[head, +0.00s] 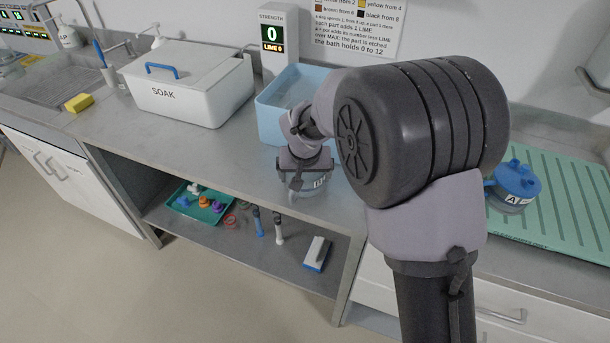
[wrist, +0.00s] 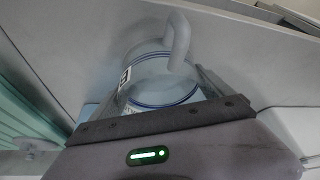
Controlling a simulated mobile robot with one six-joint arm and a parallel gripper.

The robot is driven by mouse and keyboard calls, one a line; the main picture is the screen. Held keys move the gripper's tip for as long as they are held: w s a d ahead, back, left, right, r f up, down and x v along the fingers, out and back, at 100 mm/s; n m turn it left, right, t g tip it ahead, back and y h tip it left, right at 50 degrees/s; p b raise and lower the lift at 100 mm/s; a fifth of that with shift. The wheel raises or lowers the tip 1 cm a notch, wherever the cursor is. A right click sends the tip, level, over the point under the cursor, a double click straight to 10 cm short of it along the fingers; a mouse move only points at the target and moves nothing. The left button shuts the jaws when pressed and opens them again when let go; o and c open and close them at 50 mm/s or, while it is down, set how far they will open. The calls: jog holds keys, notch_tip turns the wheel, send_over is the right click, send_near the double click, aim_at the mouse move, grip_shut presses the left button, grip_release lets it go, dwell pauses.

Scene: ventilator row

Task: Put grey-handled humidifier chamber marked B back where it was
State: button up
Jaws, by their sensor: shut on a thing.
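My gripper (head: 304,172) is shut on a clear chamber (head: 318,185), in front of the blue bath. The chamber has a white label, whose letter I cannot read. The wrist view shows the same chamber (wrist: 160,88) between the jaws, with blue rings around its clear body and a grey curved handle (wrist: 178,42). I cannot tell if it touches the counter. A second chamber (head: 515,183), with a blue lid and handle and marked A, stands on the green ribbed mat (head: 565,205) at the right.
A pale blue bath (head: 268,120) stands behind my gripper, with a strength display (head: 271,38) reading 0 behind it. A closed white SOAK box (head: 190,95) is on the left. The counter (head: 215,150) is clear in front of the box. A lower shelf holds a green tray (head: 185,207) and brushes.

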jog(key=o, duration=1.7)
jog(key=shift+o, duration=0.2)
jog(key=shift+r+p, duration=0.3)
jog(key=shift+p, duration=0.1)
jog(key=p+v, duration=0.4)
jog(key=v, duration=0.8)
jog(key=s+d+r+m, duration=0.2)
jog(key=s+d+r, duration=0.6)
jog(key=s, duration=0.1)
jog(key=s+d+m+y, duration=0.1)
jog(key=s+d, duration=0.1)
jog(key=s, duration=0.6)
jog(key=s+d+r+m+t, duration=0.1)
jog(key=s+d, duration=0.1)
jog(key=s, duration=0.7)
jog(key=shift+r+m+y, duration=0.3)
jog(key=shift+m+y, duration=0.1)
jog(key=shift+s+d, duration=0.1)
